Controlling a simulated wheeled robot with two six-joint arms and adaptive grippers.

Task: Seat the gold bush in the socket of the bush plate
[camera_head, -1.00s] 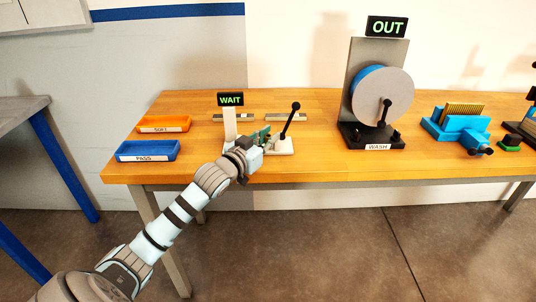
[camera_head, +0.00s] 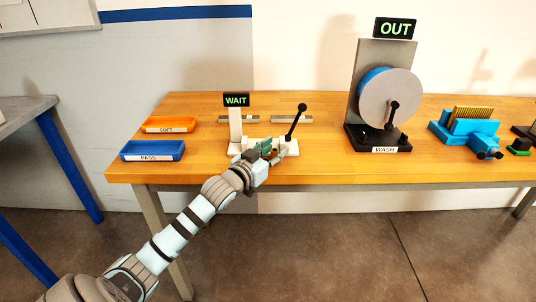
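My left gripper (camera_head: 270,151) is at the front of a white fixture (camera_head: 291,149) with a black-knobbed lever, at the left part of the wooden table. Its greenish fingers hide part of the fixture's base. A small brownish-orange spot shows by the fingertips; it is too small to tell whether it is the gold bush or whether the fingers hold it. I cannot make out the bush plate or its socket for certain. My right gripper is not in view.
A WAIT sign (camera_head: 236,100) tops the fixture's post. An orange SORT tray (camera_head: 170,125) and a blue PASS tray (camera_head: 152,151) lie to the left. A wash drum (camera_head: 386,97) with an OUT sign and a blue device (camera_head: 466,131) stand right. Bare table lies between fixture and drum.

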